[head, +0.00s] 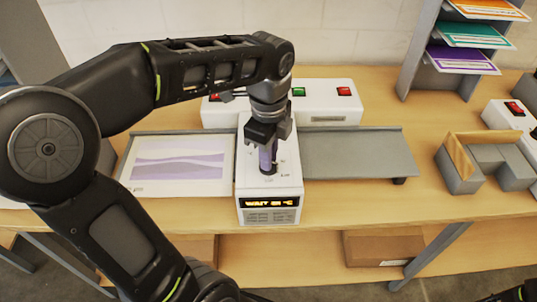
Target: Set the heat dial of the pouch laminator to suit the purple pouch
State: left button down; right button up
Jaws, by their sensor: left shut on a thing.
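The white pouch laminator (286,190) stands in the middle of the table. Its lit front display (269,202) reads "WAIT" with a temperature in °C too small to read surely. The purple pouch (178,167), a white sheet with purple wavy bands, lies flat on the grey tray at the laminator's left. My left gripper (267,143) points down over the laminator's top and is shut on the upright heat dial (268,163). The fingers and arm hide much of the dial and its setting; small scale marks show around its foot.
An empty grey tray (355,153) extends right of the laminator. A white box with red and green buttons (330,100) stands behind. A rack (425,45) holds orange, teal and purple sheets at back right. A grey-and-wood holder (462,182) stands at right.

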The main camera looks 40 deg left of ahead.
dwell(0.3)
pick_arm(q)
jog(key=c, duration=1.5)
grip_release()
jog(key=shift+o, duration=0.2)
jog(key=shift+r, duration=0.45)
notch_tip(320, 180, up, 4)
jog(key=shift+f+b, duration=0.1)
jog(key=shift+b, duration=0.25)
notch_tip(320, 180, up, 2)
jog(key=shift+r+p, duration=0.1)
jog(key=shift+p, duration=0.65)
jog(key=shift+r+p, duration=0.55)
jog(key=shift+f, duration=0.1)
